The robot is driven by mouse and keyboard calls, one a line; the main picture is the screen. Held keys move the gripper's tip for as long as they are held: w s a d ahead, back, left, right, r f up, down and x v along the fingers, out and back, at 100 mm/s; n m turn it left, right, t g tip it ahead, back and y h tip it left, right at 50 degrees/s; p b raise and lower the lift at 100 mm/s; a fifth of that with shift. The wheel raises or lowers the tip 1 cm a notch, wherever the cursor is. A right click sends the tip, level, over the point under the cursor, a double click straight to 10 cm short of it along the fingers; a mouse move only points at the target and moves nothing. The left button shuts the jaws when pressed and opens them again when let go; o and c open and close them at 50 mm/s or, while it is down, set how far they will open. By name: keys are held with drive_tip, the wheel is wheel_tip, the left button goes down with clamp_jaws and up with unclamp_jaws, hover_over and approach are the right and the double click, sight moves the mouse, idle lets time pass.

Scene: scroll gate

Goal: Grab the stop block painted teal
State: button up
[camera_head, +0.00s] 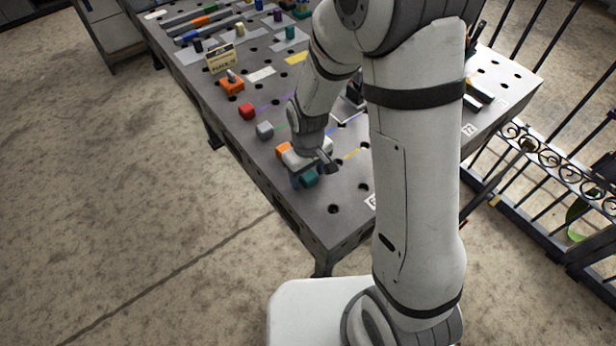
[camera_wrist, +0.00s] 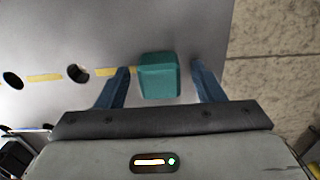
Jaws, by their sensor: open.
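The teal stop block (camera_wrist: 159,76) lies on the grey perforated table (camera_wrist: 45,40) near its edge. In the wrist view it sits between the two blue fingers of my gripper (camera_wrist: 160,84), with a visible gap on each side. My gripper is open and does not visibly touch the block. In the head view the teal block (camera_head: 309,179) shows beside my gripper (camera_head: 302,180) at the near left edge of the table; part of the gripper is hidden by my wrist.
Along the same table edge are an orange block (camera_head: 283,149), a grey block (camera_head: 265,130), a red block (camera_head: 246,111) and an orange piece with a knob (camera_head: 231,84). A yellow sign (camera_head: 221,60) stands farther back. Scrolled metal railing (camera_head: 545,150) is at the right.

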drive_tip(key=shift+c, duration=0.5)
drive_tip(key=c, duration=1.1)
drive_tip(key=shift+c, duration=0.2)
